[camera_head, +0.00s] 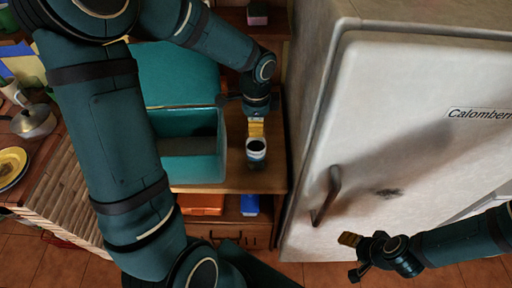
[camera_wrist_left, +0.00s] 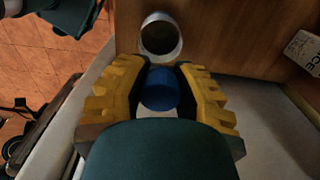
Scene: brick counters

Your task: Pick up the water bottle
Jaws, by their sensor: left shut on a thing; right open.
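In the left wrist view, a round blue top (camera_wrist_left: 160,90), which looks like the water bottle's cap, sits between the yellow fingers of my left gripper (camera_wrist_left: 160,80). The fingers are shut on it from both sides. The bottle's body is hidden below. In the head view my left gripper (camera_head: 256,129) points down over the wooden shelf top, and I cannot make out the bottle under it. My right gripper (camera_head: 352,256) is open and empty in front of the fridge, low at the right.
A white cup (camera_head: 256,158) with a dark inside stands right by my left gripper; it also shows in the wrist view (camera_wrist_left: 178,47). A teal box (camera_head: 222,160) stands left of it on the wooden top (camera_head: 271,183). The white fridge (camera_head: 400,120) borders the right side.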

